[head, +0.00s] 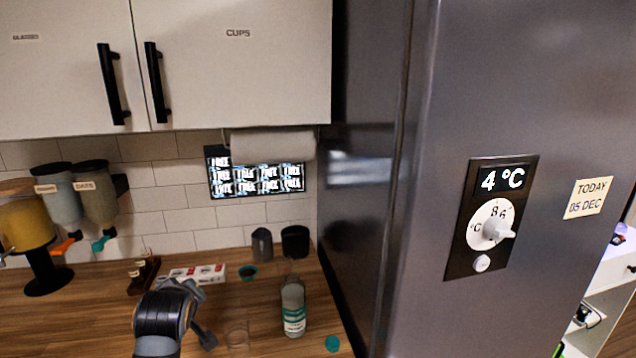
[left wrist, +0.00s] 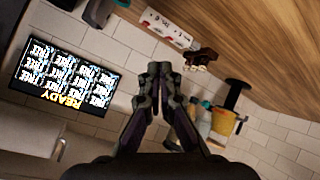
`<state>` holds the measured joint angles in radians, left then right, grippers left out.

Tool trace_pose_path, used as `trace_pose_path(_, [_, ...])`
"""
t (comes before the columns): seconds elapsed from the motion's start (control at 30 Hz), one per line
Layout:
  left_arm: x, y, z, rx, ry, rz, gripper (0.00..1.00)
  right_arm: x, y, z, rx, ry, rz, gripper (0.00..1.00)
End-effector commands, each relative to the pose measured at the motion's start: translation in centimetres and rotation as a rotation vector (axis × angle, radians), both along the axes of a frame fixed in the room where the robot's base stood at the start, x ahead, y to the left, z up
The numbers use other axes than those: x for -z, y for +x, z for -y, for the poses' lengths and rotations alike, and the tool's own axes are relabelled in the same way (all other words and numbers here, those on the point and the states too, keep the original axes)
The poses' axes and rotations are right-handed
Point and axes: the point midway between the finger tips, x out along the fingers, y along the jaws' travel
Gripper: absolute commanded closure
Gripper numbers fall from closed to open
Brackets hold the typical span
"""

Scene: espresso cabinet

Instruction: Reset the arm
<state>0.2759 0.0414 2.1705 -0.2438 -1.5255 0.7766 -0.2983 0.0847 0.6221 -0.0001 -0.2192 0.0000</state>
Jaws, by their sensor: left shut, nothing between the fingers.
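My left arm rises from the bottom of the head view, with its dark wrist in front of the wooden counter (head: 75,320). My left gripper (head: 196,292) is beyond the wrist, partly hidden by it. In the left wrist view, the gripper's two fingers (left wrist: 160,70) come together at the tips. They are shut, with nothing held between them. My right gripper is in neither view.
A grey fridge (head: 400,230) borders the counter on the right. Cabinets (head: 235,80) hang above.

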Motion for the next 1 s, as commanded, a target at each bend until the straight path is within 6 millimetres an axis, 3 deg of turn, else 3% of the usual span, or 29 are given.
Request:
trace_pose_path(0.03, [4.0, -2.5, 0.3, 0.067, 0.051, -0.098, 1.00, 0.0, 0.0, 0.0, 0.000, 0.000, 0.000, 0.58])
trace_pose_path(0.1, [8.4, -5.9, 0.9, 0.175, 0.122, -0.222, 1.00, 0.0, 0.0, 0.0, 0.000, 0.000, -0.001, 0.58])
trace_pose_path(0.2, [12.9, -10.5, 1.6, 0.316, 0.193, -0.359, 1.00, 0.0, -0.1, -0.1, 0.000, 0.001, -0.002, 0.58])
trace_pose_path(0.4, [18.4, -18.3, 2.9, 0.549, 0.279, -0.554, 1.00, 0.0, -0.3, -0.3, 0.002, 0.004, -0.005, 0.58])
trace_pose_path(0.63, [21.9, -26.4, 4.2, 0.798, 0.330, -0.719, 1.00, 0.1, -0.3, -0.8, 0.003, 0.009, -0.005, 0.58])
trace_pose_path(0.87, [30.3, -25.0, 3.4, 0.797, 0.315, -0.752, 1.00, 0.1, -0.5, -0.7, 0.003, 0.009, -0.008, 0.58])
trace_pose_path(1.0, [36.4, -25.1, 2.8, 0.794, 0.301, -0.775, 1.00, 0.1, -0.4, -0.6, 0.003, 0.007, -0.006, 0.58])
